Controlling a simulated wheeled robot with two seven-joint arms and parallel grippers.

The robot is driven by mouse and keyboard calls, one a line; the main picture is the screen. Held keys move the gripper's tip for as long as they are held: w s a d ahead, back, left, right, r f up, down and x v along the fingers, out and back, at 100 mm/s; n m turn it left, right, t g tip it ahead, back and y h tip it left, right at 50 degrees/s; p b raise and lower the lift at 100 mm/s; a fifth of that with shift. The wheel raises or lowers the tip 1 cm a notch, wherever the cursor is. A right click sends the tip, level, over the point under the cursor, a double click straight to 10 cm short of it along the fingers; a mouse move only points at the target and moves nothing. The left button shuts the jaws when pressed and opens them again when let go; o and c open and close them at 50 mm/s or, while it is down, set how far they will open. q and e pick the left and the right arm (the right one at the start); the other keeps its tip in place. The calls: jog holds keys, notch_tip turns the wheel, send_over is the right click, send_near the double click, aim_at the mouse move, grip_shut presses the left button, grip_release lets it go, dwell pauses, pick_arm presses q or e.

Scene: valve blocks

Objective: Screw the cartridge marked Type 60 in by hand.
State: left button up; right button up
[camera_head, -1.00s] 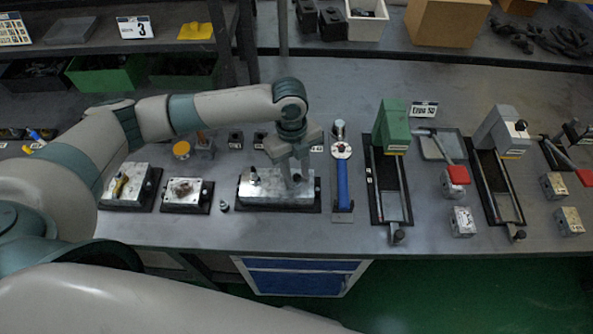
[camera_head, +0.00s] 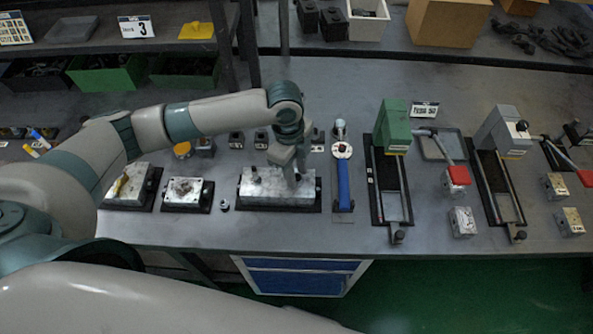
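A long metal valve block (camera_head: 262,190) lies on a black base near the middle of the bench. A small dark post (camera_head: 255,173) stands up at its left end. My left gripper (camera_head: 293,181) points down over the block's right half, its fingertips at or just above the top face. Whether a cartridge is between the fingers cannot be made out, nor how far apart the tips are. No Type 60 marking can be read in this view. Small dark holders (camera_head: 236,140) stand in a row behind the block, partly hidden by my arm. My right gripper is not in view.
A blue-handled tool (camera_head: 343,180) lies right of the block. Further right are a green-headed fixture (camera_head: 392,135) and a grey-headed fixture (camera_head: 497,135). Two smaller blocks (camera_head: 183,193) (camera_head: 128,187) sit at left. The bench front strip is clear.

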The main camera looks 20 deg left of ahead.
pick_arm(q)
jog(key=shift+p, duration=0.5)
dwell(0.3)
grip_shut()
jog(key=m, duration=0.8)
jog(key=shift+w+m+g+y, duration=0.1)
jog(key=shift+m+g+y, duration=0.2)
jog(key=shift+g, duration=0.1)
jog(key=m, duration=0.6)
jog(key=shift+d+y, duration=0.1)
jog(key=shift+y, duration=0.3)
jog(key=m, duration=0.7)
jog(key=shift+d+y, duration=0.1)
jog(key=shift+y, duration=0.3)
